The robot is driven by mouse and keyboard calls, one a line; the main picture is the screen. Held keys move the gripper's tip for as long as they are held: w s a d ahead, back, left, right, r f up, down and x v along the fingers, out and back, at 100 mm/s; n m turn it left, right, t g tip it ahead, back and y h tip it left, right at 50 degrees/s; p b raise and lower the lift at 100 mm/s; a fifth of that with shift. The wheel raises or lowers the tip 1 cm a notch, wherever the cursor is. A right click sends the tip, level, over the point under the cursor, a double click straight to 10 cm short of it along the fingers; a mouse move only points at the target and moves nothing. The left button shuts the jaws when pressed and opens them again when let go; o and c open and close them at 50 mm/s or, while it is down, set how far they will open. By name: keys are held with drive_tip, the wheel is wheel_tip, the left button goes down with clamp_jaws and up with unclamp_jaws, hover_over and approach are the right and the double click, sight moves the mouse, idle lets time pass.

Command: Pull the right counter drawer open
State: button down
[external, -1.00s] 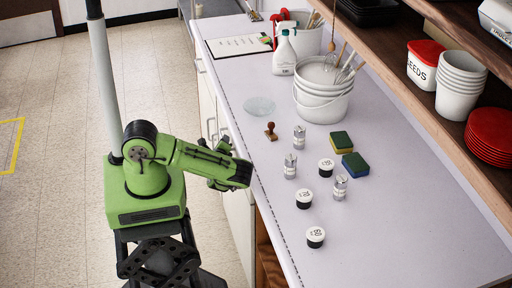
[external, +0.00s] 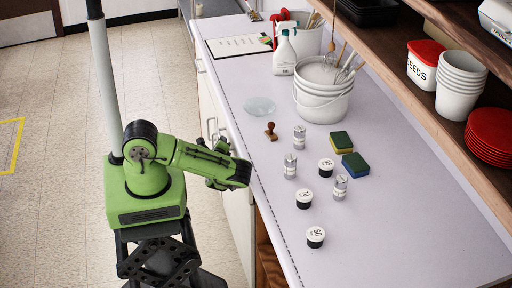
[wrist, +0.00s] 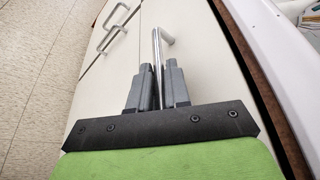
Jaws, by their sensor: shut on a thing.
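The right counter drawer has a pale, flat front (wrist: 195,50), seen close up in the wrist view. Its metal bar handle (wrist: 157,42) stands between the two grey fingers of my gripper (wrist: 159,72), which is shut on it. In the external view my gripper (external: 222,182) is at the counter's front edge, below the top. My arm and the counter hide the handle and most of the front there. I see no clear gap showing the drawer pulled out.
Two more bar handles (wrist: 116,15) (wrist: 108,39) sit on neighbouring pale fronts. The white countertop (external: 400,240) overhangs beside my gripper and holds jars, sponges (external: 355,165) and a bucket (external: 322,105). The tiled floor (external: 60,220) left of the counter is clear.

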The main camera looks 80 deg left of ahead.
drive_tip(key=s+b, duration=0.1)
drive_tip(key=s, duration=0.7)
drive_tip(key=shift+b, duration=0.4)
drive_tip(key=c, duration=1.2)
unclamp_jaws()
drive_tip(key=shift+o, duration=0.2)
drive_tip(key=p+v, duration=0.1)
drive_tip(key=v, duration=0.6)
drive_tip(key=shift+d, duration=0.25)
drive_tip(key=shift+r, duration=0.15)
